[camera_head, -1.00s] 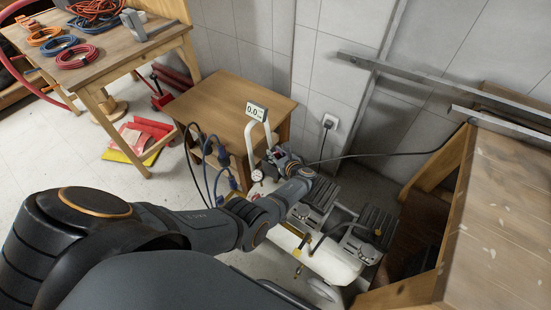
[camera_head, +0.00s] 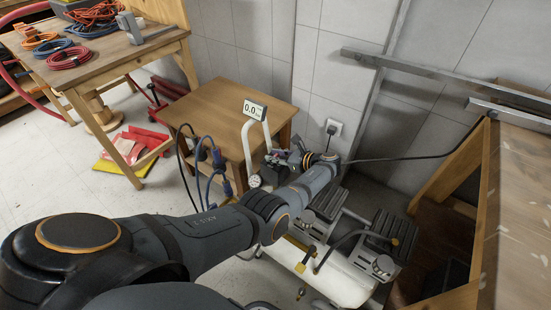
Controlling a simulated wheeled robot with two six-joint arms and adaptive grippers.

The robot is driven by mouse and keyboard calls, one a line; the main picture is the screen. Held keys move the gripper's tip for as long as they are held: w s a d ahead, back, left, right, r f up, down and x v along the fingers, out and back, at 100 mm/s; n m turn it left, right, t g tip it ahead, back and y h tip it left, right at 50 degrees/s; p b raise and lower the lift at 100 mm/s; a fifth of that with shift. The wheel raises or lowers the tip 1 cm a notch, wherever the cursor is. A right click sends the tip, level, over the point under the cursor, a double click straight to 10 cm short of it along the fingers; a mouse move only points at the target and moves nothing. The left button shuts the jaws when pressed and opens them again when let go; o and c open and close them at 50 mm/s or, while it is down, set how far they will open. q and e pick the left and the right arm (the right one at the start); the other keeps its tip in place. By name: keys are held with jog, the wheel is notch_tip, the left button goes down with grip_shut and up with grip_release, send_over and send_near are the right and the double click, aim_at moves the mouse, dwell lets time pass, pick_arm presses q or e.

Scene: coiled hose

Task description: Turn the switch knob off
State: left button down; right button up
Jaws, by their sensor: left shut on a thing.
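A white air compressor (camera_head: 335,278) with dark motor heads stands on the floor in front of the small table. My left arm reaches across to its handle side, and the left gripper (camera_head: 276,156) is at the white handle frame, below the small display (camera_head: 255,109) that reads 0.0. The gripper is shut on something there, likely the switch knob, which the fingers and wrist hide. A round gauge (camera_head: 254,181) shows just below and left of the gripper. My right gripper is out of view.
A small wooden table (camera_head: 215,100) stands behind the handle. Blue and black hoses (camera_head: 208,165) hang left of the compressor. A black cable runs from the wall socket (camera_head: 333,128). A wooden bench (camera_head: 520,200) is at the right. Floor at the left is partly clear.

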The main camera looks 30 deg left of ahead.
aim_at(276, 155)
pick_arm(q)
jog(key=shift+r, duration=0.1)
jog(key=c, duration=1)
grip_release()
jog(key=shift+c, duration=0.2)
notch_tip(276, 155, up, 10)
jog(key=shift+f, duration=0.1)
